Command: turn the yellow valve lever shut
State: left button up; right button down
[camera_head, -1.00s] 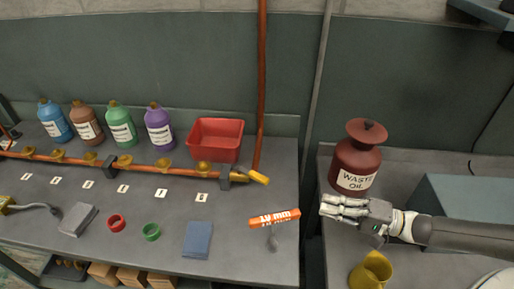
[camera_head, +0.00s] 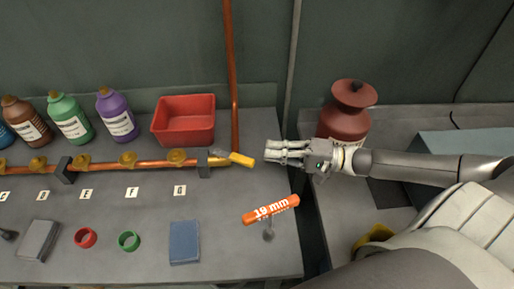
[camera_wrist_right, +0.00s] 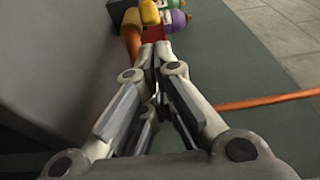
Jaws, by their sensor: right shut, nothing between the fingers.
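The yellow valve lever (camera_head: 241,159) sits at the right end of the copper pipe (camera_head: 105,164) on the workbench, pointing right and slightly down. My right gripper (camera_head: 268,153) is shut and empty, its fingertips just right of the lever's tip with a small gap in the head view. In the right wrist view the gripper (camera_wrist_right: 154,48) is shut, and a yellow piece (camera_wrist_right: 149,13), likely the lever, shows just beyond its fingertips. My left gripper is not in view.
A red bin (camera_head: 185,121) stands behind the pipe, left of a vertical copper pipe (camera_head: 232,80). The red-brown waste oil can (camera_head: 345,120) stands behind my right wrist. Bottles line the back left.

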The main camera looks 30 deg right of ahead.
aim_at(233, 157)
jog(key=x, duration=0.3)
jog(key=shift+w+a, duration=0.15)
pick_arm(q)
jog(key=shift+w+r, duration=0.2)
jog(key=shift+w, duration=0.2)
pick_arm(e)
jog(key=shift+w+a, duration=0.35)
jog(key=shift+a, duration=0.1)
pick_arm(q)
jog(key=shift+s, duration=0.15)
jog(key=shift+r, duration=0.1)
